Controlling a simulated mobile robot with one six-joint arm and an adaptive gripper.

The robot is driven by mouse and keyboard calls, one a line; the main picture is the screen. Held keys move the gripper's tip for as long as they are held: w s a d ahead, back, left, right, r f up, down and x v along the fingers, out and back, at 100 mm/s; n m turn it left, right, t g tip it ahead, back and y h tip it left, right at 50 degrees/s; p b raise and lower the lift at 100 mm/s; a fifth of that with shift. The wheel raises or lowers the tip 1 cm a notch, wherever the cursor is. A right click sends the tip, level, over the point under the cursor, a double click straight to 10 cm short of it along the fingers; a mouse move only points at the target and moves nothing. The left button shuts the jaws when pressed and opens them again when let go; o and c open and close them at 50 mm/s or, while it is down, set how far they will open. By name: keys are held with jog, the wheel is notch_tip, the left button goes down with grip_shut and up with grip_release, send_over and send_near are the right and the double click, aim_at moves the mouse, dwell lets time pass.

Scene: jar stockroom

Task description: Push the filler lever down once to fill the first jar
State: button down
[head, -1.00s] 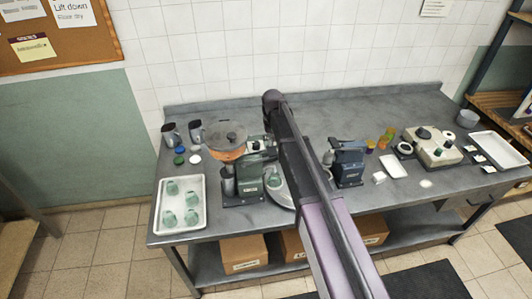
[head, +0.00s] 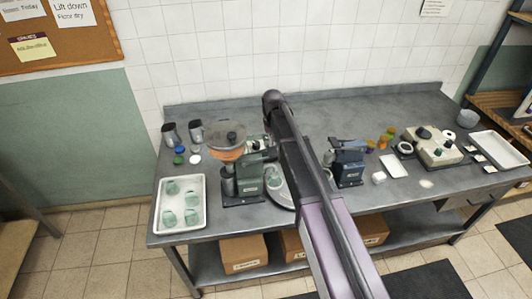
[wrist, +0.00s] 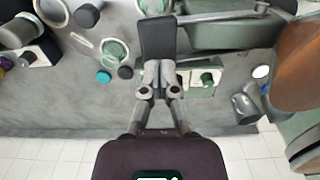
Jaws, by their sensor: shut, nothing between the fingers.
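The filler (head: 243,188) is a dark green machine on the left half of the bench, with an orange hopper (head: 225,152) on top. In the wrist view its lever (wrist: 225,17) is a grey bar ending in a dark flat pad (wrist: 158,37). My gripper (wrist: 160,68) is shut and empty, its fingertips at the pad's near edge; contact is not certain. In the head view my arm hides most of the gripper. One pale green jar (wrist: 114,50) shows left of the pad in the wrist view. Several green jars stand in the white tray (head: 161,222).
A blue-grey press (head: 348,165) stands right of my arm. A cream machine (head: 437,150) and a white tray (head: 497,150) are at the right end. Two dark jugs (head: 170,134) and small lids (head: 180,150) stand at the back left. The rear middle of the bench is clear.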

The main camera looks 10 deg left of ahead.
aim_at(273, 149)
jog(key=shift+f, duration=0.35)
jog(key=shift+f+b, duration=0.8)
jog(key=shift+b, duration=0.25)
jog(key=shift+d+f+b, duration=0.15)
jog(key=shift+f+b, duration=1.05)
jog(key=shift+b, duration=0.05)
jog(key=shift+d+f+b, duration=0.1)
jog(key=shift+f+b, duration=1.1)
jog(key=shift+r, duration=0.1)
jog(key=shift+r+p, duration=3.6)
jog(key=shift+p, duration=0.15)
notch_tip(273, 149, up, 5)
jog(key=p, duration=0.5)
